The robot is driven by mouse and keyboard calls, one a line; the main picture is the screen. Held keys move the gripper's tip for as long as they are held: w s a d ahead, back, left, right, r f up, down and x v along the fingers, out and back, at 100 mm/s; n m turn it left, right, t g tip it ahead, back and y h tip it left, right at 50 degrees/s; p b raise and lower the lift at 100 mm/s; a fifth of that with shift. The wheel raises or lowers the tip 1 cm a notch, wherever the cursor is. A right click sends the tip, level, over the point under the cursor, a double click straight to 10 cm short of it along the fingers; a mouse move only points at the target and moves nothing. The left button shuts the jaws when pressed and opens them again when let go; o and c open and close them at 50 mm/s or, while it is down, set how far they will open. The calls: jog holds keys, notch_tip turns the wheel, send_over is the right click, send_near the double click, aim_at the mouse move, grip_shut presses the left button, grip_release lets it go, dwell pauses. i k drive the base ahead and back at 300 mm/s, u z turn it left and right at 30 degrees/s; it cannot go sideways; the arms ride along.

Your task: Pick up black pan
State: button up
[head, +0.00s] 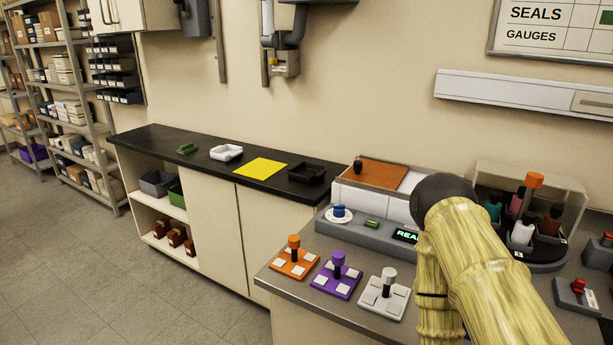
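The black pan (304,173) is a small, shallow, square-looking tray. It sits on the black countertop (232,160) against the back wall, to the right of a yellow sheet. Its dark colour blends into the counter, so its lower edges are hard to make out. My gripper is not in view. Only my yellowish arm links and a dark joint show at the right, in front of the grey bench and well apart from the pan.
A yellow sheet (261,168), a white tray (226,153) and a green block (187,148) share the counter. Orange (295,263), purple (336,280) and white (384,297) knobbed plates line the bench front. Floor is clear at left.

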aim_at(306, 172)
jog(key=u, duration=1.3)
jog(key=i, duration=3.95)
jog(key=z, duration=2.4)
